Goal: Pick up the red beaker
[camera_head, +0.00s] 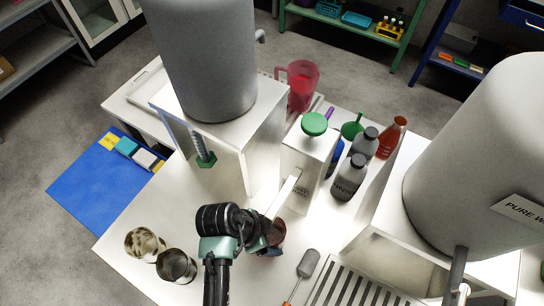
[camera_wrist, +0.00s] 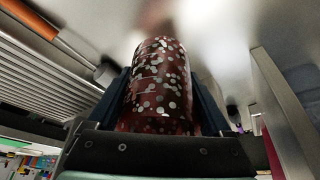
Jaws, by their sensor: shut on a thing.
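The red beaker (camera_head: 279,229) is dark red and glassy, at the front middle of the white bench in the head view, partly hidden by my gripper (camera_head: 268,243). In the wrist view the beaker (camera_wrist: 158,80) fills the middle, with pale round spots over its wall. The dark fingers of my gripper (camera_wrist: 160,105) stand on both sides of it and are shut on it. I cannot tell whether its base touches the bench.
Grey bottles (camera_head: 349,178) stand at the right. A slatted rack (camera_head: 345,290) and a grey-headed brush (camera_head: 308,263) lie right of my gripper. Two metal-looking cups (camera_head: 177,266) stand at the left. A red pitcher (camera_head: 302,85) is at the back.

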